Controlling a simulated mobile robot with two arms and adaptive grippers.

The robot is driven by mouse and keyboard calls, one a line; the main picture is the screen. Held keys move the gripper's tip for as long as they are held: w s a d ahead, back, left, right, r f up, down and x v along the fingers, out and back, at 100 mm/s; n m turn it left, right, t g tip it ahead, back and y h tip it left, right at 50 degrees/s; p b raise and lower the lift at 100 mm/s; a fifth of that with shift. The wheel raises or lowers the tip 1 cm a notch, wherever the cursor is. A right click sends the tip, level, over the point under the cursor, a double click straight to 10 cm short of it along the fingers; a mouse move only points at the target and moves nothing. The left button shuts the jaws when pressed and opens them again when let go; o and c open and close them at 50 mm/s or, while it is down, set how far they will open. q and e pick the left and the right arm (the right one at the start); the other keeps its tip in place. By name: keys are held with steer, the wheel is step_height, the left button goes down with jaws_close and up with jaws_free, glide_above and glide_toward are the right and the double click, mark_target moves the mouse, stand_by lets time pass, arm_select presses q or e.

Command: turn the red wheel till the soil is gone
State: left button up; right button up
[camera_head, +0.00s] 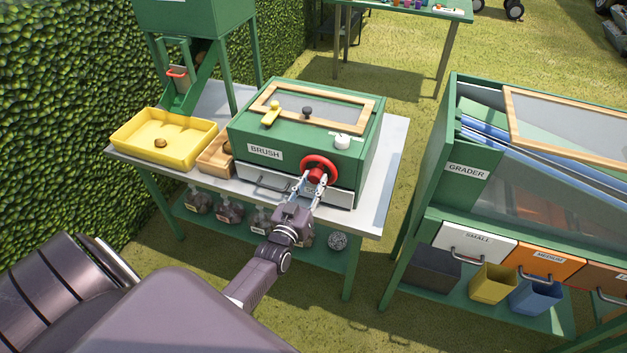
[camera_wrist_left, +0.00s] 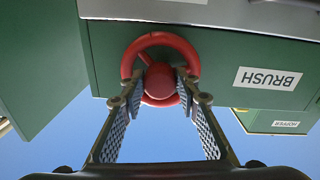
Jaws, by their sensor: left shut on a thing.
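The red wheel (camera_head: 319,167) is on the front of the green brush box (camera_head: 215,130), at its right side. My left gripper (camera_head: 311,184) is at the wheel, with its fingers either side of the red hub. The left wrist view shows the wheel (camera_wrist_left: 160,50) upside down, with the fingertips (camera_wrist_left: 160,88) closed about its hub. The box has a wood-framed window (camera_head: 340,112) on its lid. Soil cannot be made out through it from here. My right gripper is not in view.
A yellow tray (camera_head: 135,150) with a brown bulb (camera_head: 160,143) and a small wooden box (camera_head: 215,158) stand left of the brush box. A green grader (camera_head: 445,195) stands to the right, with grass between. A hedge (camera_head: 60,130) borders the left.

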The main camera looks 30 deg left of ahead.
arm_select(q)
steer(key=shift+f+m, duration=0.1)
steer(key=shift+m, duration=1.6)
steer(key=o, duration=1.2)
steer(key=shift+c, duration=0.2)
steer(key=v, duration=1.2)
steer(key=shift+a, duration=0.1)
